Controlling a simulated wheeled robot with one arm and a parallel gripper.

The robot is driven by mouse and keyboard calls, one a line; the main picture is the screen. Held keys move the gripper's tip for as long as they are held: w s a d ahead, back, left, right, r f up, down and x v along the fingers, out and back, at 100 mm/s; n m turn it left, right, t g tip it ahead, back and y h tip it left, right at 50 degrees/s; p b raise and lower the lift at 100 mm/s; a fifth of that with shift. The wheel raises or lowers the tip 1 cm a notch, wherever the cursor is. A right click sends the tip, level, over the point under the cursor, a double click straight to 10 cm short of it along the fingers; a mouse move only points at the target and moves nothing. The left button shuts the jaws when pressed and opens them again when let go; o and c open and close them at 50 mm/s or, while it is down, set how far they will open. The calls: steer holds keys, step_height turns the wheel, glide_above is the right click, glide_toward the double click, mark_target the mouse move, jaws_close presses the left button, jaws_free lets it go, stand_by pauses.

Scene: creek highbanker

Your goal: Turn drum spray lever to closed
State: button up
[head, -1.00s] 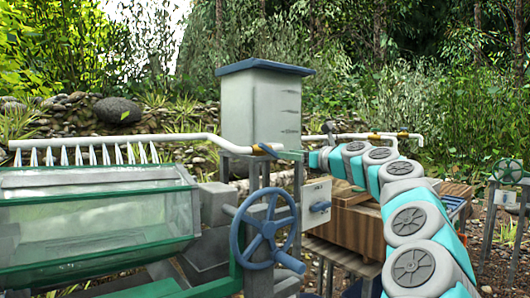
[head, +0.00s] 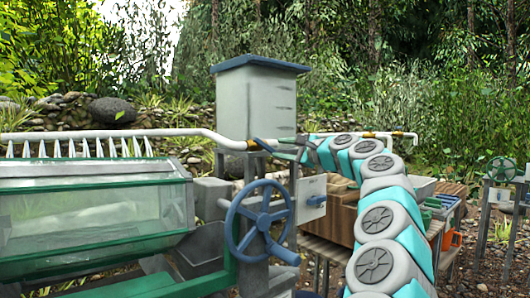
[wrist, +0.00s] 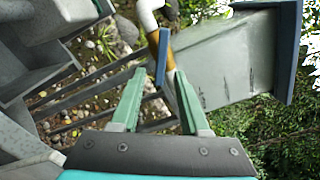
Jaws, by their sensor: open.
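The drum spray lever (head: 264,145) is a small blue bar on a brass valve at the right end of the white spray pipe (head: 110,134). In the wrist view the blue lever (wrist: 162,58) lies across the brass part of the pipe (wrist: 154,42), at a slight angle to it. My gripper (head: 289,146) is just right of the lever in the head view. In the wrist view my gripper (wrist: 160,76) is open, with its two green fingers on either side of the lever's near end. I cannot tell whether a finger touches it.
The clear drum (head: 85,215) with green rims stands at left. A blue handwheel (head: 258,220) is below the valve. A grey hopper (head: 258,105) with a blue lid stands behind the pipe. A switch panel (head: 311,198) and wooden box (head: 335,215) lie below my arm.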

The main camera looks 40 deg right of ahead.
mark_target(266, 146)
steer(key=w+p, duration=0.2)
steer(key=w, duration=0.1)
steer(key=w+p, duration=0.1)
steer(key=w, duration=0.1)
steer(key=shift+a+r, duration=0.25)
steer(key=shift+r, duration=0.15)
steer(key=shift+w+f+b, duration=0.15)
steer(key=shift+f+b, duration=0.1)
steer(key=shift+b, duration=0.1)
steer(key=shift+w, duration=0.55)
jaws_close()
steer(key=shift+o, duration=1.6)
jaws_free()
